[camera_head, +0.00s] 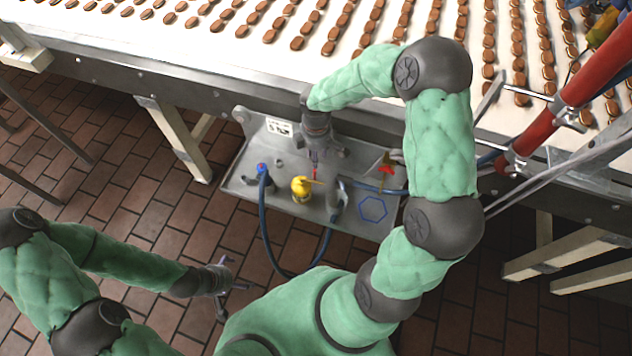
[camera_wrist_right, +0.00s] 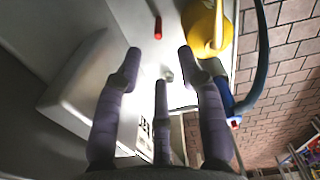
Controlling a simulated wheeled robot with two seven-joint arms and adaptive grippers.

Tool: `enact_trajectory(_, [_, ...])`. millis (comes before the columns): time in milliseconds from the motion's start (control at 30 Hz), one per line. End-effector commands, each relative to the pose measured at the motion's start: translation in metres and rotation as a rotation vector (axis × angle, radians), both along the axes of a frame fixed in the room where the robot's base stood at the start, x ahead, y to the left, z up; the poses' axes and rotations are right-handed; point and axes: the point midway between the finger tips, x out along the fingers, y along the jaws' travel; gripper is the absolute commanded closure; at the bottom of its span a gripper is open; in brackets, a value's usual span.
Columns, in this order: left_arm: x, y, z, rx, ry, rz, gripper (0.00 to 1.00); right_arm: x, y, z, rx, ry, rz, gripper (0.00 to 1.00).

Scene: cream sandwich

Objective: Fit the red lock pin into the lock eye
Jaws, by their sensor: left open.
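A small red pin (camera_head: 314,173) stands or lies on the grey metal shelf (camera_head: 238,182), just in front of my right gripper (camera_head: 317,152). In the right wrist view the red pin (camera_wrist_right: 158,27) lies beyond the fingertips, apart from them. My right gripper (camera_wrist_right: 160,68) has its three fingers spread and nothing between them. A small grey fitting (camera_wrist_right: 168,76) shows near its fingertips; I cannot tell whether this is the lock eye. My left gripper (camera_head: 228,280) is open and empty over the brick floor, left of the shelf.
A yellow part (camera_head: 300,188) stands close to the red pin. A blue hose (camera_head: 267,225) loops off the shelf's front. A grey upright fitting (camera_head: 336,196), a red star-shaped part (camera_head: 386,169) and a blue hexagon outline (camera_head: 373,208) are to the right. The conveyor (camera_head: 230,60) runs behind.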

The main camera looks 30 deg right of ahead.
Motion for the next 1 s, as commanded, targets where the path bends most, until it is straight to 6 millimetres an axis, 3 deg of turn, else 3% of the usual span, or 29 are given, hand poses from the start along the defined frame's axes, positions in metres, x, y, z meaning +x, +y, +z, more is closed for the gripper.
enact_trajectory(300, [0.0,0.0,-0.018,0.0,-0.001,0.0,0.0,0.0,0.0,-0.045,0.001,0.003,-0.002,0.61])
enact_trajectory(567, [0.0,0.0,-0.025,0.0,0.0,0.0,0.0,0.002,0.0,-0.061,0.0,0.002,-0.002,0.61])
enact_trajectory(833, [0.0,0.0,-0.045,0.0,0.0,0.0,0.0,0.007,0.001,-0.097,0.002,0.004,-0.003,0.61])
enact_trajectory(1000, [0.0,0.0,-0.049,0.0,0.0,0.0,0.0,0.007,0.001,-0.107,0.0,0.002,-0.002,0.61])
